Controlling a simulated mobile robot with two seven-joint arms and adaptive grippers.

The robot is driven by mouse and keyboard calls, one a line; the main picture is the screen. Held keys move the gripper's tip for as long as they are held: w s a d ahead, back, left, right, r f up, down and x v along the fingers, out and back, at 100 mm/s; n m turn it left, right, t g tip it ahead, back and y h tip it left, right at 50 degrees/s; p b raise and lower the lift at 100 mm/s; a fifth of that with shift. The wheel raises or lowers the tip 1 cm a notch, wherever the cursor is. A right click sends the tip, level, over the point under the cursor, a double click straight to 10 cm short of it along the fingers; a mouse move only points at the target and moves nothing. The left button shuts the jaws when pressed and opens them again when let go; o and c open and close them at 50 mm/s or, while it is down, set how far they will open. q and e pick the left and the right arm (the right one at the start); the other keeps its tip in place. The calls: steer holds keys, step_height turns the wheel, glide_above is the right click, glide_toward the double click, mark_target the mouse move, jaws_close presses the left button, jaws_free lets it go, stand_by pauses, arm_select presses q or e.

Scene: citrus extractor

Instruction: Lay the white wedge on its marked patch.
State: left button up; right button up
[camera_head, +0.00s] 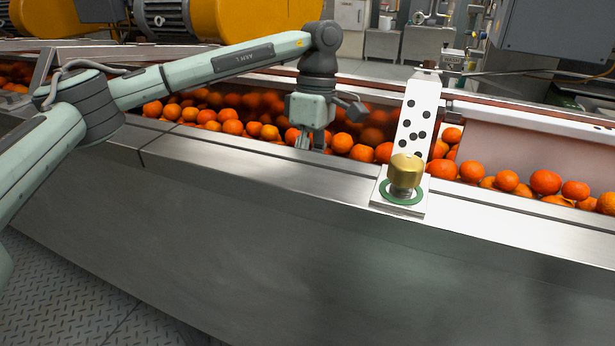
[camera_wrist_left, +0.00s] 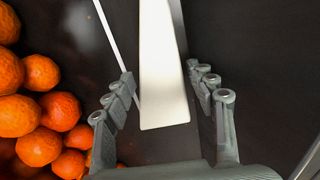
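In the left wrist view a long pale white piece (camera_wrist_left: 163,70) lies between my fingers; it looks like the white wedge, but its full shape is not visible. I cannot make it out in the head view. My left gripper (camera_head: 311,141) points down at the front edge of the orange trough. In the wrist view the same gripper (camera_wrist_left: 159,78) has its fingers apart on either side of the white piece, with a narrow dark gap at each side. I cannot identify a marked patch with certainty. My right gripper is not in view.
Oranges (camera_head: 545,182) fill the trough behind the steel ledge (camera_head: 250,160). Right of my gripper, a brass knob (camera_head: 406,171) stands within a green ring (camera_head: 386,193) on a pale plate, before a white panel with black dots (camera_head: 418,108). The ledge left of the plate looks clear.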

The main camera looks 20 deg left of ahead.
arm_select(q)
steer(key=shift+o, duration=0.6)
steer(key=v, duration=1.2)
steer(key=shift+r, duration=0.1)
